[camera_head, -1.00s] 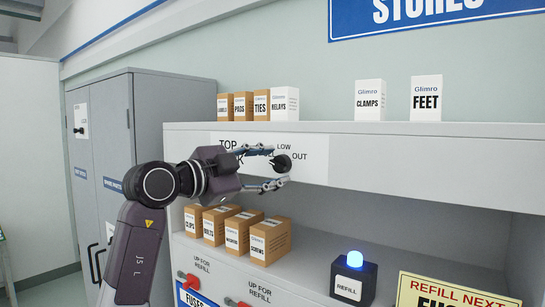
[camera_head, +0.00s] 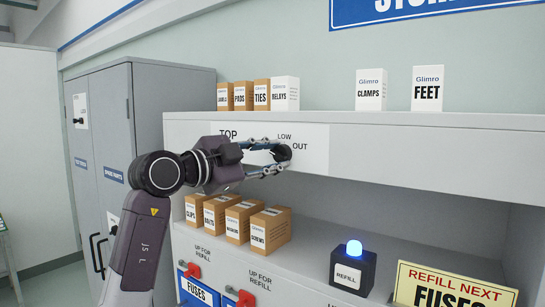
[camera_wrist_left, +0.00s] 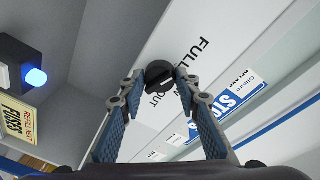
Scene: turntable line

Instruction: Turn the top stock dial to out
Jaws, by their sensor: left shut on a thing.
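The top stock dial (camera_head: 283,153) is a round black knob on a white label plate (camera_head: 315,158) on the upper shelf's front. The plate reads TOP, LOW and OUT, with the rest hidden behind my arm. My left gripper (camera_head: 275,160) comes from the left and is shut on the dial, one finger above and one below. In the left wrist view the dial (camera_wrist_left: 159,74) sits between the fingertips, with FULL and OUT printed near it. I cannot tell which word the dial points at. My right gripper is not in view.
Brown and white boxes (camera_head: 285,94) stand on top of the shelf. More brown boxes (camera_head: 270,229) sit on the lower shelf below my gripper. A REFILL lamp box (camera_head: 352,275) glows blue, beside a yellow REFILL NEXT FUSES sign (camera_head: 450,290). Grey cabinets (camera_head: 145,105) stand left.

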